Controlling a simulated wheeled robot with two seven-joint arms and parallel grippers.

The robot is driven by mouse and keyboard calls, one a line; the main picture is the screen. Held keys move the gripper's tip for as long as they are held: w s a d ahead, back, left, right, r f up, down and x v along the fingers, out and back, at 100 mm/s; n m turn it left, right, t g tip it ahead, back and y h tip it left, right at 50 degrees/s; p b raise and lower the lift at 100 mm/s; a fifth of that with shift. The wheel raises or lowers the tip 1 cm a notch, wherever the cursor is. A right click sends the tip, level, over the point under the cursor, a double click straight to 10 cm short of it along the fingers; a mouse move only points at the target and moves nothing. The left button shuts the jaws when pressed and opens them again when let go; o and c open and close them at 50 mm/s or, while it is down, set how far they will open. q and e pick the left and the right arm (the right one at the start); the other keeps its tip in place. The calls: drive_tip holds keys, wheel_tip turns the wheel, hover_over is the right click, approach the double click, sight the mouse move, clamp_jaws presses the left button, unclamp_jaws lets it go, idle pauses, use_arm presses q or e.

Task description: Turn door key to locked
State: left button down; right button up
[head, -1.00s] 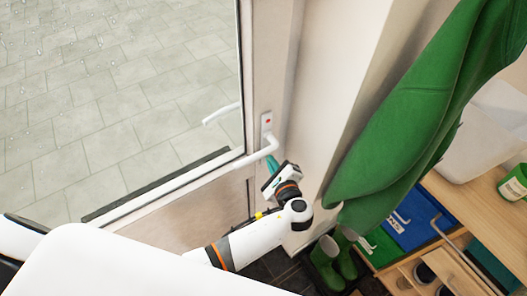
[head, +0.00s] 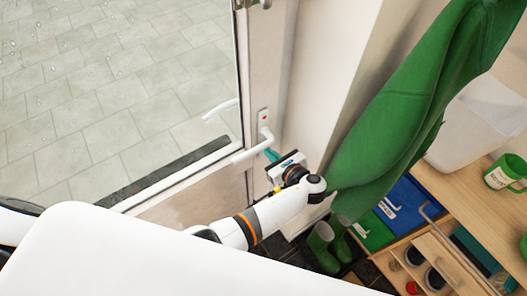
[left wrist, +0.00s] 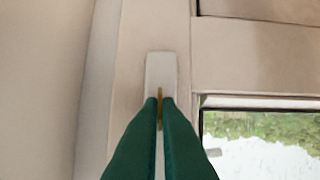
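The white door handle (head: 246,154) and its plate (head: 264,116), with a small red mark, sit on the white door's edge in the head view. My left gripper (head: 272,156) has teal fingers and reaches the plate just below the handle. In the left wrist view, a brass key (left wrist: 160,93) stands upright on the light lock plate (left wrist: 161,66). The two fingertips (left wrist: 160,101) are close together, one on each side of the key, and appear shut on it. The key is hidden in the head view. My right gripper is out of view.
A green coat (head: 395,125) hangs right of the door above green boots (head: 322,245). Paving shows through the door's glass.

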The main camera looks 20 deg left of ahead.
use_arm(q)
drive_tip(key=shift+s+a+f+g, duration=0.15)
drive_tip(key=shift+s+f+g, duration=0.15)
drive_tip(key=shift+f, duration=0.15)
drive_tip(key=c, duration=1.7)
unclamp_jaws()
drive_tip(key=shift+o, duration=0.3)
drive_tip(key=shift+r, duration=0.2)
drive_tip(key=shift+w+r, duration=0.1)
drive_tip(key=shift+r, duration=0.05)
